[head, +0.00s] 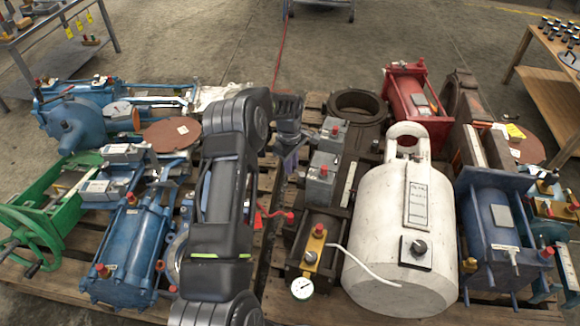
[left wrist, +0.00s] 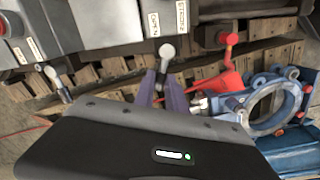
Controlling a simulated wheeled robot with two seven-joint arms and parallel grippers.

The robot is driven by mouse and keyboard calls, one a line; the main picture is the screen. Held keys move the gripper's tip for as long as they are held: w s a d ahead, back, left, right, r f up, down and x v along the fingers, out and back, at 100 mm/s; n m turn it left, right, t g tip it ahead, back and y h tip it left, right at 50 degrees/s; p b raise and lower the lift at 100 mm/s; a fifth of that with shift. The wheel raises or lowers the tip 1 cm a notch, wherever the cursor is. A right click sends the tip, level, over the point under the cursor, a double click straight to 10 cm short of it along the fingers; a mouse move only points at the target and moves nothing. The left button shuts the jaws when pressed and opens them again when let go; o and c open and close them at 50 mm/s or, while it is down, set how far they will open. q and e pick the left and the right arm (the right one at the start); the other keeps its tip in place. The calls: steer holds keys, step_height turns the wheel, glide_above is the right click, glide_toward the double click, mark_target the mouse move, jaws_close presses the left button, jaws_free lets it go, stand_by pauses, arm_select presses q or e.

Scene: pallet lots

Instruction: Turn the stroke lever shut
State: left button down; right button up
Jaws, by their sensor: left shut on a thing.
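The stroke lever (left wrist: 165,56), a short grey lever with a round end, sticks out below a grey box (left wrist: 105,20) in the left wrist view. My left gripper (left wrist: 163,88) has its two purple-grey fingers closed around the lever's lower part. In the head view my left gripper (head: 290,155) is at the gap between the two pallet loads, beside the grey boxes (head: 325,165). My own arm and gripper hide the lever there. My right gripper is in neither view.
A red lever (left wrist: 228,42) and blue ring-shaped flange (left wrist: 272,105) are close by on the right in the left wrist view. A white cylinder (head: 400,230) and blue actuator (head: 125,250) crowd the pallets. Concrete floor (head: 340,50) behind is mostly clear.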

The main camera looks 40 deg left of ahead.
arm_select(q)
steer(key=shift+w+d+m, duration=0.1)
steer(key=shift+w+m, duration=0.3)
steer(key=shift+m, duration=0.6)
steer(key=shift+w+m, duration=0.35)
steer(key=shift+m, duration=0.65)
steer(key=c, duration=1.4)
jaws_free()
steer(key=shift+o, duration=0.2)
steer(key=shift+r, duration=0.1)
step_height(320, 180, up, 8)
steer(key=p, duration=0.2)
steer(key=shift+s+f, duration=0.2)
steer(key=shift+s, duration=0.05)
